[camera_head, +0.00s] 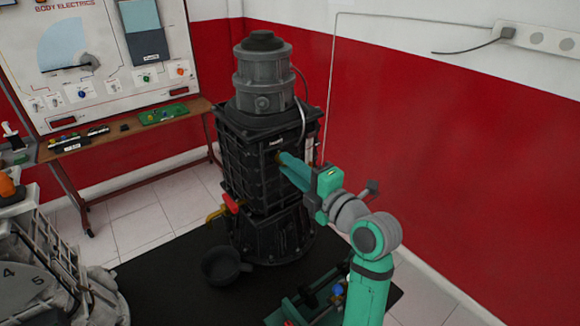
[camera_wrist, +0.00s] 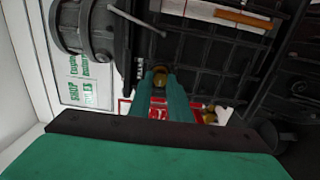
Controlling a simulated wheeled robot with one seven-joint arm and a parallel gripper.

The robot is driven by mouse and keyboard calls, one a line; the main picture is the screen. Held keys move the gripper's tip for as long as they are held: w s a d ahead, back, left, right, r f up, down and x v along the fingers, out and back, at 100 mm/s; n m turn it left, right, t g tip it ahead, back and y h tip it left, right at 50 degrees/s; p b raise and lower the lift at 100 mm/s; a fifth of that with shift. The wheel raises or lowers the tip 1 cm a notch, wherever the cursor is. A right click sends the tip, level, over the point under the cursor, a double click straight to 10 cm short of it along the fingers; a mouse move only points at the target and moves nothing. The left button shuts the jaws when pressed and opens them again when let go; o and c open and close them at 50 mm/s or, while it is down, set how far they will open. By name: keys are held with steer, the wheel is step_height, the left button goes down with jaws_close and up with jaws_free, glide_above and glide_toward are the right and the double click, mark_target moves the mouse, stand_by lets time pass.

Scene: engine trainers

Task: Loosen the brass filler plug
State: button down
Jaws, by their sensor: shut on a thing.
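The brass filler plug (camera_wrist: 160,80) is a small round brass-coloured piece on the side of the black ribbed engine housing (camera_head: 235,160). In the wrist view it sits between the tips of my gripper (camera_wrist: 160,75), whose two teal fingers are shut on it. In the head view my gripper (camera_head: 282,158) reaches from the right to the upper right part of the housing, and its fingers hide most of the plug. The plug appears to be still seated in the housing; its turn angle cannot be told.
A brass tap with a red handle (camera_head: 231,203) sticks out lower on the housing, above a black pan (camera_head: 222,266) on the dark mat (camera_head: 165,290). A wooden bench (camera_head: 130,145) with a "Body Electrics" board (camera_head: 100,60) stands behind left. A red wall (camera_head: 440,140) is at right.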

steer(key=shift+f, duration=0.1)
steer(key=c, duration=1.6)
jaws_free()
steer(key=shift+c, duration=0.2)
steer(key=v, duration=1.1)
steer(key=shift+a, duration=0.1)
